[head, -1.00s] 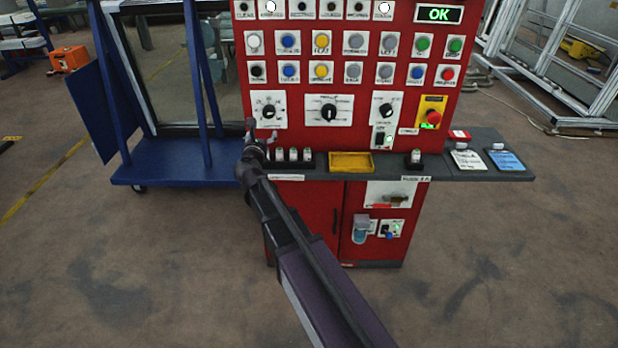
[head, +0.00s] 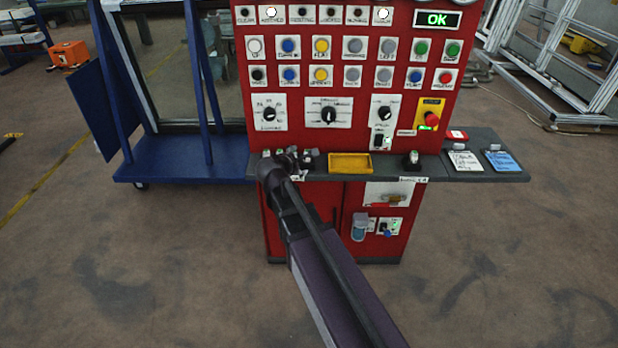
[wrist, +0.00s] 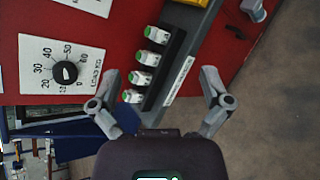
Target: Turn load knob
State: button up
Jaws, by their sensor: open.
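The load knob (head: 268,113) is a black knob on a white scale plate at the left end of the red panel's dial row. In the wrist view the load knob (wrist: 66,73) sits on a numbered plate marked LOAD KG, left of the fingers and apart from them. My gripper (head: 302,158) is in front of the shelf, below and slightly right of the knob. In the wrist view my gripper (wrist: 160,74) is open, with its two fingers spread and nothing held. The fingers appear on either side of a dark rack (wrist: 163,80) with several white, green-topped pieces.
A yellow tray (head: 350,170) lies on the grey shelf (head: 455,175) right of my gripper. Two more knobs (head: 328,115) (head: 385,113) and a red stop button (head: 431,119) are to the right. A blue frame cart (head: 170,172) stands left. The floor in front is open.

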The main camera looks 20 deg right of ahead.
jog(key=s+d+f+m+g+y+p, duration=0.1)
jog(key=s+f+m+g+p, duration=0.1)
jog(key=s+m, duration=0.4)
jog(key=shift+s+f+m+g+y, duration=0.3)
jog(key=shift+s+f+g+y, duration=0.15)
jog(key=shift+g, duration=0.45)
jog(key=shift+s, duration=0.1)
jog(key=s+a+m+g+y+p, duration=0.2)
jog(key=s+m+g+y, duration=0.1)
jog(key=s+m, duration=0.2)
jog(key=s+a+m+g+y+p, duration=0.2)
jog(key=s+m, duration=0.3)
jog(key=s, duration=0.5)
jog(key=shift+a+f+m+g+y+p, duration=0.25)
jog(key=shift+a+m+g+y+p, duration=0.15)
jog(key=shift+a+y, duration=0.35)
